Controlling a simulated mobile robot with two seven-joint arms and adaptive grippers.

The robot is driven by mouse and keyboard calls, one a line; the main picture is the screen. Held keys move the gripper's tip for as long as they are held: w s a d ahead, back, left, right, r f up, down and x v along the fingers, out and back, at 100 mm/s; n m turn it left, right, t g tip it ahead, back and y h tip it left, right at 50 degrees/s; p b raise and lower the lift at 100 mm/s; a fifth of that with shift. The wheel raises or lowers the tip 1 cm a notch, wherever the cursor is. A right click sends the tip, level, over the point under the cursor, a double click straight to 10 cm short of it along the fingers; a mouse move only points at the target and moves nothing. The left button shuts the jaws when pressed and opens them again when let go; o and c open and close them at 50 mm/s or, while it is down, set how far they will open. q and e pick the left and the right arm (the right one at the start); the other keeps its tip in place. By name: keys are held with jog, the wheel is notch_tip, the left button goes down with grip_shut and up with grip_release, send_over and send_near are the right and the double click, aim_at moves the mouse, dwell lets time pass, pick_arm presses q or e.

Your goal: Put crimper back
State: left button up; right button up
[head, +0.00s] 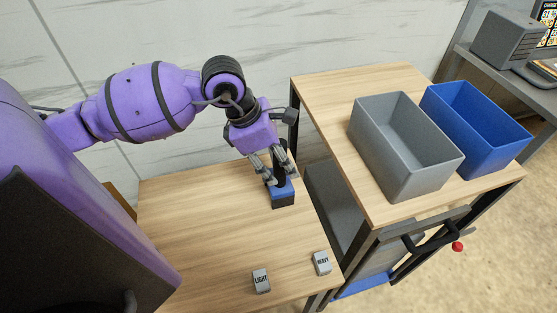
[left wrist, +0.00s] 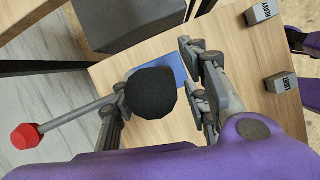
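A crimper with an upright black handle and a blue-and-black base (head: 283,194) stands on the wooden table (head: 205,215), near its right side. My left gripper (head: 281,174) reaches down over it, with its fingers on either side of the handle. In the left wrist view, the round black handle top (left wrist: 152,92) sits between the separated fingers of my left gripper (left wrist: 155,85), with part of the blue base (left wrist: 172,68) behind it. The fingers look open; the handle top hides the shaft and any contact. My right gripper is in neither view.
Small grey blocks marked LIGHT (head: 261,281) and HEAVY (head: 321,263) lie near the table's front. A taller wooden-topped cart (head: 325,90) to the right carries a grey bin (head: 412,180) and a blue bin (head: 485,155). A red knob (head: 457,246) sticks out by its handle.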

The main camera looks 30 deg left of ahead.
pick_arm(q)
jog(key=p+v, duration=0.1)
jog(key=v, duration=1.1)
jog(key=shift+r, duration=0.2)
